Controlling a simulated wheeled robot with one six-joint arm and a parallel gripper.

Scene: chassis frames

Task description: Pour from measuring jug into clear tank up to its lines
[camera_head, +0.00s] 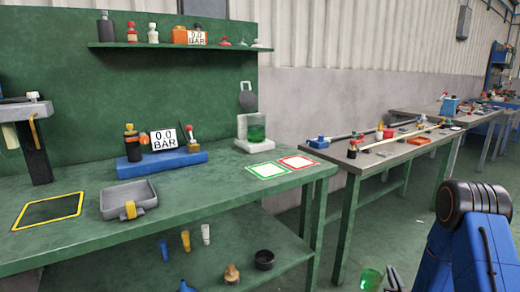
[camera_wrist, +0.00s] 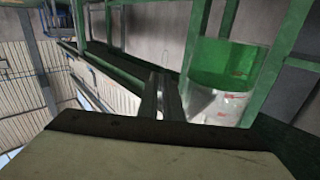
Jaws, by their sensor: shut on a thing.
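My gripper (camera_head: 390,281) is low at the right of the head view, shut on the measuring jug (camera_head: 371,279). The jug is clear with green liquid in it, and its lower part is cut off by the frame edge. In the wrist view, which looks upside down, the jug (camera_wrist: 222,95) shows green liquid and small red marks beside my gripper (camera_wrist: 160,95). The clear tank (camera_head: 242,124) stands on a white base at the back right of the green bench, with green inside. Its lines are too small to make out. The jug is well apart from the tank.
The green bench (camera_head: 200,213) holds a blue gauge stand (camera_head: 162,162), a grey tray (camera_head: 128,197), a yellow-edged mat (camera_head: 48,210) and green- and red-framed cards (camera_head: 267,170). Bottles line the shelf above. A floor gap separates this bench from the grey bench (camera_head: 400,153).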

